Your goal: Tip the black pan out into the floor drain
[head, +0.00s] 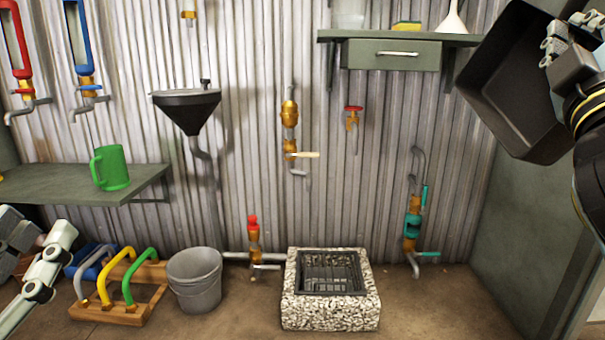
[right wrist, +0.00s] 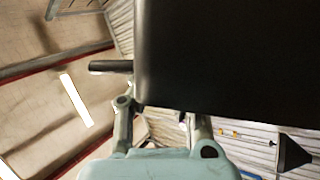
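The black pan (head: 512,85) is held high at the upper right of the head view, steeply tilted, with its dark inside facing me. I cannot make out any contents. My right gripper (head: 562,45) is at its upper right wall. In the right wrist view the pan (right wrist: 235,60) fills the upper right, with the gripper fingers (right wrist: 160,118) at its edge and a black bar sticking out to the left. The floor drain (head: 332,320) is a speckled stone block with a dark grate, low in the middle, well below and left of the pan. My left gripper (head: 45,260) is at the lower left, away from both.
A grey bucket (head: 195,280) and a wooden rack with coloured handles (head: 125,310) stand left of the drain. Taps (head: 253,240) and teal valve pipework (head: 411,220) flank it. A shelf with a drawer (head: 392,55) is left of the pan. Floor right of the drain is clear.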

